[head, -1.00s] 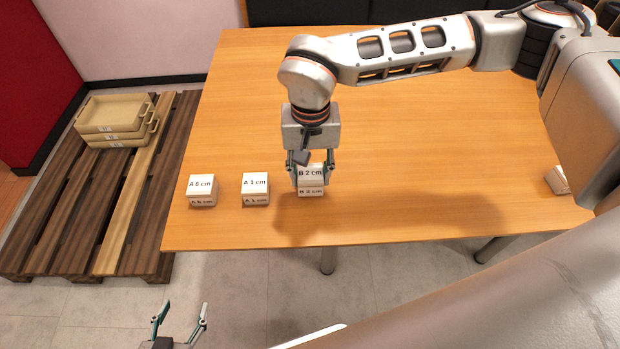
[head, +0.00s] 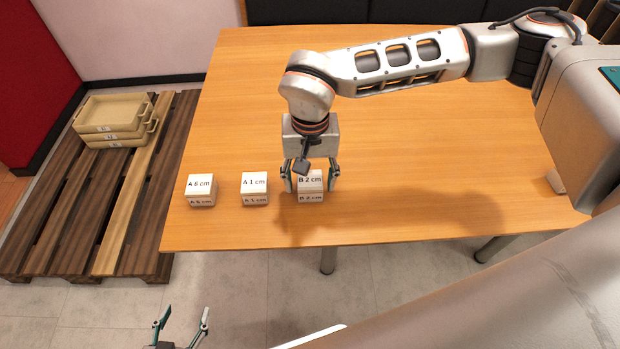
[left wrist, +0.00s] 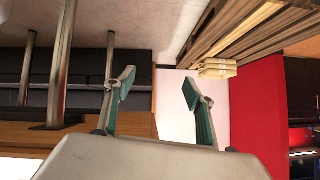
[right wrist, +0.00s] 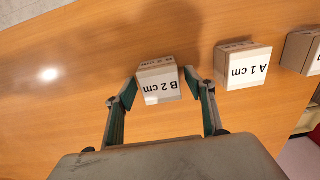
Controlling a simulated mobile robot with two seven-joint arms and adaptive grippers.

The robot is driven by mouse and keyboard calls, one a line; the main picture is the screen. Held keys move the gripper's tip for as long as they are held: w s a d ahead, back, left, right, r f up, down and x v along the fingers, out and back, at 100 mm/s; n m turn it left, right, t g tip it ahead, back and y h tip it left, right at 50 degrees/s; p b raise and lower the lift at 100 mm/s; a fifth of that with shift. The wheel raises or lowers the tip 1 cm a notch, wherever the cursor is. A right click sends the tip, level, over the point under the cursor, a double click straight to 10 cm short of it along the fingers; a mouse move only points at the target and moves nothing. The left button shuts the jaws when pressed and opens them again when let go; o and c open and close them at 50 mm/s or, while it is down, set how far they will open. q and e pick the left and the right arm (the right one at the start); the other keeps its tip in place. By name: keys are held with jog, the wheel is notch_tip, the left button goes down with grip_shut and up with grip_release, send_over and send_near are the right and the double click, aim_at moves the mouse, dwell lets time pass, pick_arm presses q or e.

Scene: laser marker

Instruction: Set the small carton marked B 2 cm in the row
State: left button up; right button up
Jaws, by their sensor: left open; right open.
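The small white carton marked B 2 cm (head: 311,184) stands on the table near its front edge, at the right end of a row. It also shows in the right wrist view (right wrist: 158,84), between the fingertips. The carton marked A 1 cm (head: 254,186) is to its left, with a gap, and the carton marked A 6 cm (head: 200,188) is further left. My right gripper (head: 311,186) is open, with its fingers on either side of carton B 2 cm. My left gripper (head: 182,322) is open and empty, low in front of the table.
Another light carton (head: 556,182) is partly hidden behind my arm at the right. Beige trays (head: 112,122) are stacked on a wooden pallet (head: 70,220) at the left.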

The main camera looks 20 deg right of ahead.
aim_at(310, 179)
notch_tip(310, 179, up, 12)
jog(key=p, duration=0.1)
jog(key=shift+r, duration=0.15)
dwell(0.3)
